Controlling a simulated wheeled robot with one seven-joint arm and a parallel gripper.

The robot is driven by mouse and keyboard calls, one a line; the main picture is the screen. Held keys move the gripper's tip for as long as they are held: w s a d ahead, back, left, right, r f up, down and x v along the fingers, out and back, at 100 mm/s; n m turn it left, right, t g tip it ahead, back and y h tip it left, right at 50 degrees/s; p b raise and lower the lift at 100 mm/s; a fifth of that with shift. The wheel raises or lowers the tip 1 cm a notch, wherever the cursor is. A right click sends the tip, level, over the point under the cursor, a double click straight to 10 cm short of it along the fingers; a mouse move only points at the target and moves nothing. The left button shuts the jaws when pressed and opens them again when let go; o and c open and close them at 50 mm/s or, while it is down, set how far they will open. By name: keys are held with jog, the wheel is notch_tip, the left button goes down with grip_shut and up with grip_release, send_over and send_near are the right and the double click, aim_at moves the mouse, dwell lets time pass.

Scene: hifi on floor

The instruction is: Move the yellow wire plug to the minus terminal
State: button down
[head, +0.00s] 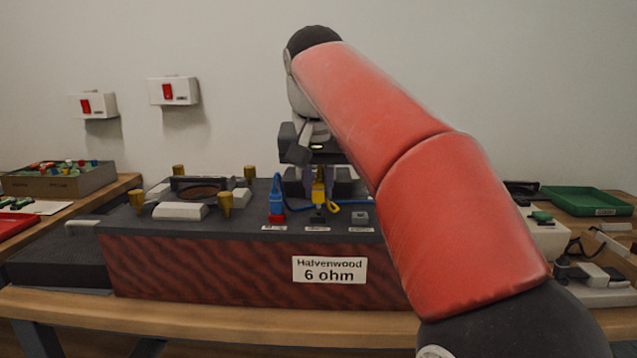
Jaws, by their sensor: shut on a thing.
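The yellow wire plug (318,194) is upright between the fingers of my gripper (318,182), which is shut on it. It is directly above or in the black terminal (317,215); I cannot tell whether it is seated. A short yellow wire (332,207) curls to its right. To the left, a blue plug (277,197) stands on the red terminal (277,216). A grey terminal (360,217) to the right is bare. Small labels lie in front of the terminals, too small to read, so I cannot tell which is minus.
The terminals are on a dark-topped box (240,265) labelled "Halvenwood 6 ohm", on a wooden bench (210,313). Brass posts (226,203) rise from its left part. A blue wire (352,203) runs behind the yellow plug. A green tray (585,201) is far right.

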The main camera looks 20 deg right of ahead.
jog(key=shift+f+b, duration=0.5)
jog(key=shift+f, duration=0.25)
dwell(0.6)
jog(key=shift+f+p, duration=0.2)
jog(key=shift+p, duration=0.2)
dwell(2.6)
jog(key=c, duration=1.2)
grip_release()
jog(key=shift+c, duration=0.2)
jog(key=shift+r, duration=0.1)
jog(key=p+v, duration=0.1)
jog(key=v, duration=0.6)
jog(key=shift+s+r, duration=0.15)
jog(key=shift+r, duration=0.1)
